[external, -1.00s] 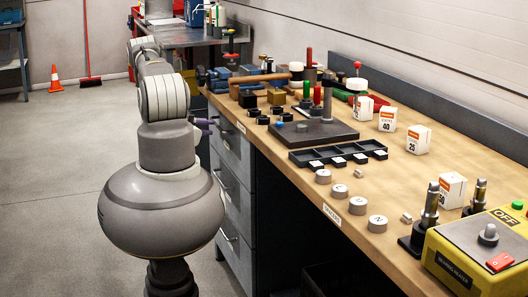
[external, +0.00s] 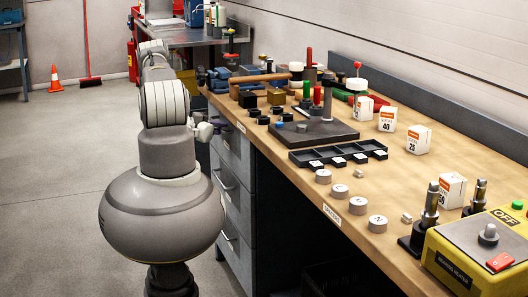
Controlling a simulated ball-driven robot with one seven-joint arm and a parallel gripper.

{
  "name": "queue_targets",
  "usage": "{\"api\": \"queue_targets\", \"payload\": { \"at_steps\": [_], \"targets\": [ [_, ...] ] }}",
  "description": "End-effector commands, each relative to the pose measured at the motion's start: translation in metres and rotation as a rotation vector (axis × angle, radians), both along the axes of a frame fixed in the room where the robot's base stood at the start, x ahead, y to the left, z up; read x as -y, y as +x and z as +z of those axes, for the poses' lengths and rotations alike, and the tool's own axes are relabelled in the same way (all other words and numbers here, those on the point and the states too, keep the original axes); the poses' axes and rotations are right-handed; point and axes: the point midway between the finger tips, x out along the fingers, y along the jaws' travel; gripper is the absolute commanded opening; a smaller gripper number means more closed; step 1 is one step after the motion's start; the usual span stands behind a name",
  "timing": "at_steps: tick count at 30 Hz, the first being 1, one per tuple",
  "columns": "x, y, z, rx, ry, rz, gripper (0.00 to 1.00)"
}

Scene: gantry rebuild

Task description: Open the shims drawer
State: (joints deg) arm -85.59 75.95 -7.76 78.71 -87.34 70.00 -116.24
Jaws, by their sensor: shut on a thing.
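A grey drawer cabinet stands under the left end of the workbench, with its drawers stacked and facing left. The top drawer (external: 231,150) looks closed or nearly so. No shims label can be read, so I cannot tell which drawer it names. My gripper (external: 210,128) is small and partly hidden behind my arm. It is at the front of the top drawer, where that drawer's handle would be, and is shut on what appears to be this handle. The handle itself is hidden. The middle drawer (external: 229,190) and the bottom drawer (external: 231,245) look closed, with their handles showing.
The wooden workbench (external: 300,213) carries a black tray (external: 300,157), white boxes, pucks and a yellow bearing heater (external: 468,262). Its edge lies just above the drawers. The floor (external: 50,190) left of the cabinet is clear. An orange cone (external: 56,80) stands far back.

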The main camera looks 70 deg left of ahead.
Motion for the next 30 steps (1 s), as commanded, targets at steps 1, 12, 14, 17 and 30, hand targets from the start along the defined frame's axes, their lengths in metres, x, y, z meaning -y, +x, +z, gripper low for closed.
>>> {"api": "queue_targets", "payload": {
  "at_steps": [1, 12, 14, 17, 30],
  "targets": [
    [0.000, -0.001, -0.001, -0.001, -0.001, 0.000, 0.00],
    [-0.001, -0.046, 0.000, -0.001, -0.001, 0.003, 0.00],
    [0.000, -0.060, 0.000, -0.003, -0.001, 0.003, 0.00],
    [0.000, -0.088, -0.001, -0.003, -0.001, 0.004, 0.00],
    [0.000, -0.211, -0.003, -0.003, 0.000, 0.004, 0.00]
  ]
}}
